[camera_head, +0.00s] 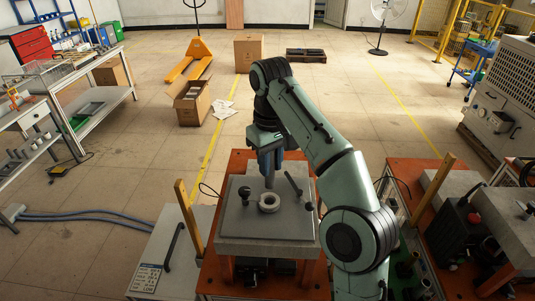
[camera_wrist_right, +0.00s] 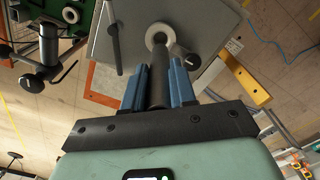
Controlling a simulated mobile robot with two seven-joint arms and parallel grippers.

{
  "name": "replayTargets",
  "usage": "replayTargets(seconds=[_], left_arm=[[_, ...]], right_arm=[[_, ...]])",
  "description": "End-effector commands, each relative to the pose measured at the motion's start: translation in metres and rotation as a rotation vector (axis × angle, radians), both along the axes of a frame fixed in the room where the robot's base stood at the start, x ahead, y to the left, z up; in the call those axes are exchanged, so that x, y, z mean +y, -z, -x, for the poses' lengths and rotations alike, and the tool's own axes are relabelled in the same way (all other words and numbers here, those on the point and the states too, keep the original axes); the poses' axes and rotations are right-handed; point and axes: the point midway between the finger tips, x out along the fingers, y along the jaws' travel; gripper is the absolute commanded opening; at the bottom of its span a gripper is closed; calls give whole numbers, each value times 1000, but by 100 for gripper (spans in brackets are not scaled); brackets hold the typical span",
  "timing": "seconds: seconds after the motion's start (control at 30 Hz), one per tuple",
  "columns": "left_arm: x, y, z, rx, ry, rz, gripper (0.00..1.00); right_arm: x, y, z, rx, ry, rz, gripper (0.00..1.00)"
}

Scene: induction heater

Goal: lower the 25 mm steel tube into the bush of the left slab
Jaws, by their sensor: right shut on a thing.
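My right gripper (camera_head: 270,168) has its blue fingers shut on the dark steel tube (camera_head: 269,183), which points down over the left slab. The wrist view shows the same tube (camera_wrist_right: 158,88) between the two blue fingers. The left slab (camera_head: 240,224) is a grey plate with a pale ring-shaped bush (camera_head: 269,202) standing on it. In the head view the tube's lower end is just behind the ring's far edge. In the wrist view the tube's end overlaps the near rim of the bush (camera_wrist_right: 160,31). I cannot tell whether they touch. My left gripper is not in view.
Black-knobbed posts (camera_head: 244,193) stand on the slab beside the bush, with a black lever (camera_head: 293,184) to the right. A wooden post (camera_head: 188,217) rises at the slab's left. Another slab station (camera_head: 500,225) stands at the right.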

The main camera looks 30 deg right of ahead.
Motion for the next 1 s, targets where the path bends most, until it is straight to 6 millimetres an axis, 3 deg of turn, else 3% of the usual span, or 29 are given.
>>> replayTargets(seconds=[0.5, 1.0], left_arm=[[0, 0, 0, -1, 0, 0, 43], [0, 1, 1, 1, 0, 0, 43]], right_arm=[[0, 45, 1, -1, 0, -2, 0], [1, 50, 0, -3, 0, -1, 0]])
